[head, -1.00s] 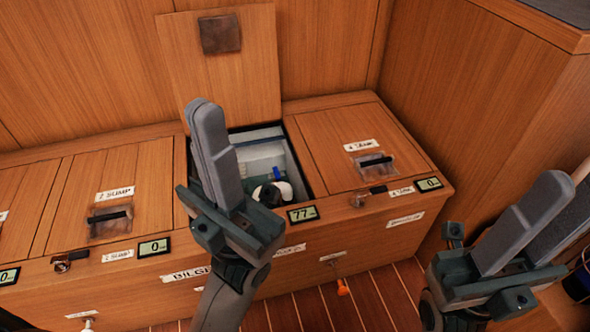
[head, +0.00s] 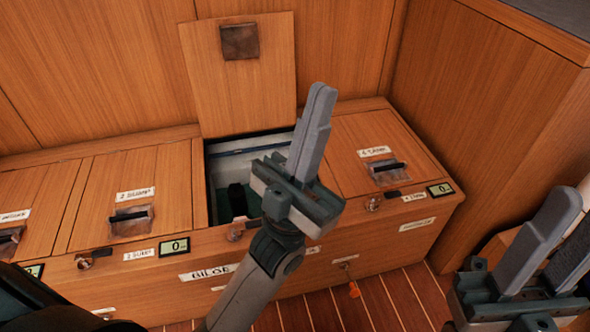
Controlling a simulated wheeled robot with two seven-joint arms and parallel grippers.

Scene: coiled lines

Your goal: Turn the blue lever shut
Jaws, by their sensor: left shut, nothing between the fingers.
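I cannot make out the blue lever now. The open compartment (head: 250,142) in the wooden bench shows a pale inner wall and a dark upright thing (head: 238,199). My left gripper (head: 322,92) covers the compartment's right part and whatever lies there. It is shut and empty, its fingers pointing up in front of the opening. Whether it touches anything inside is not visible. My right gripper (head: 574,206) is at the lower right, far from the compartment, partly cut off by the picture's edge; its finger gap is unclear.
The raised lid (head: 238,85) leans against the back panel. Closed hatches with black handles flank the opening, on the left (head: 130,217) and right (head: 386,172). A readout (head: 174,246) shows 0. A wooden cabinet (head: 490,120) bounds the right.

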